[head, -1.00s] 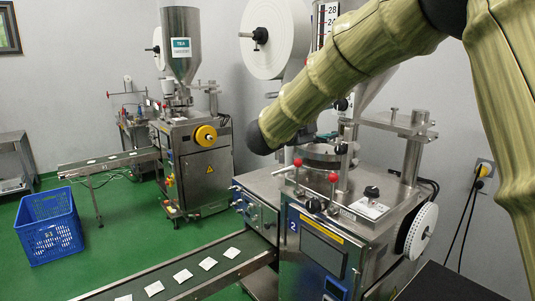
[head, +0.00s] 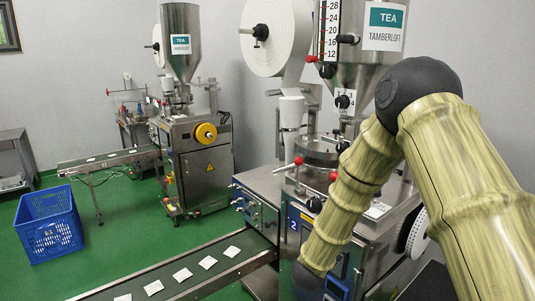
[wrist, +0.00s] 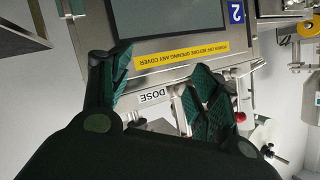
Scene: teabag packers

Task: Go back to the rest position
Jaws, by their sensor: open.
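My gripper (wrist: 155,92) shows in the wrist view with its two green-padded fingers spread apart and nothing between them. It faces the front of the nearer tea machine, by the dark screen (wrist: 178,20), the yellow warning strip (wrist: 180,62) and the DOSE label (wrist: 155,96). These appear upside down or tilted there. In the head view the gripper is hidden; only my bamboo-patterned arm shows, folded down in front of the nearer machine (head: 258,205) at the right.
A conveyor (head: 195,282) with several teabags runs to the nearer machine. A second tea machine (head: 198,165) with its own conveyor (head: 110,160) stands behind. A blue crate (head: 48,228) sits on the green floor (head: 130,225), which is open at left.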

